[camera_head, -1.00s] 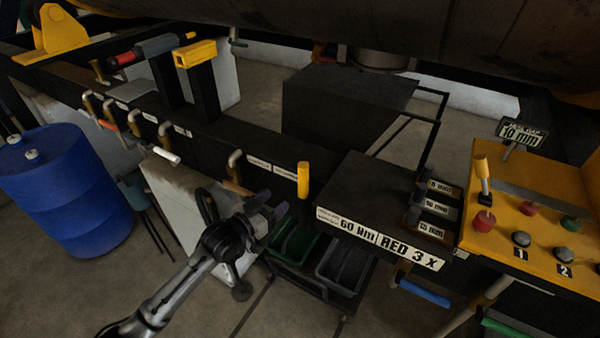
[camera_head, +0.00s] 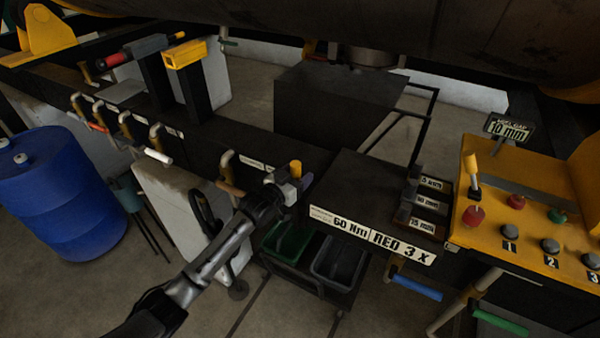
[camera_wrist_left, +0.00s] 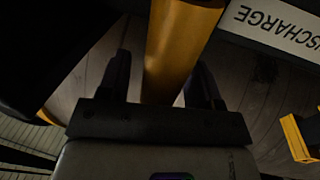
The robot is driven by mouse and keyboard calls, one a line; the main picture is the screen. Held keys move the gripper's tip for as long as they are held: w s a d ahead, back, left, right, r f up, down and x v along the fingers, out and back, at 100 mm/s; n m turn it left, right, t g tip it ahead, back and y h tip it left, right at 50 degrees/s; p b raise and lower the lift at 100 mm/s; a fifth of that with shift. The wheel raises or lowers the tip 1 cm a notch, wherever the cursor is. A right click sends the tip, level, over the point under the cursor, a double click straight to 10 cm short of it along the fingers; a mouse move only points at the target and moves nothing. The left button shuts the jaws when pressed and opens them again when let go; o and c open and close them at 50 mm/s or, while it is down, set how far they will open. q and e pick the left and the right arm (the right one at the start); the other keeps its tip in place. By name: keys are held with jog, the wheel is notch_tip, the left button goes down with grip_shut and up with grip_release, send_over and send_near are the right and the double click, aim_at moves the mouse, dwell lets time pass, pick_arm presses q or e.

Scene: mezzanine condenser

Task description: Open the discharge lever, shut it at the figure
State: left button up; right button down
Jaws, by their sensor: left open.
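The discharge lever is a yellow upright handle (camera_head: 295,168) on the front of the dark rail. My left gripper (camera_head: 293,188) is at it and covers its lower part in the head view. In the left wrist view the yellow lever (camera_wrist_left: 180,45) stands between the two open fingers of my left gripper (camera_wrist_left: 161,88); I cannot tell whether they touch it. A white label reading DISCHARGE (camera_wrist_left: 280,25) is beside it, upside down. A small sign (camera_head: 508,128) at the right reads 10 mm. My right gripper is not in view.
Several other handles stick out along the rail, one white (camera_head: 158,156). A cart with green (camera_head: 288,243) and black bins is below. A label plate (camera_head: 372,235) and a yellow button panel (camera_head: 510,215) are to the right. A blue drum (camera_head: 62,195) stands at left.

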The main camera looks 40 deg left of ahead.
pick_arm(q)
jog(key=shift+w, duration=0.45)
grip_shut()
dwell(0.4)
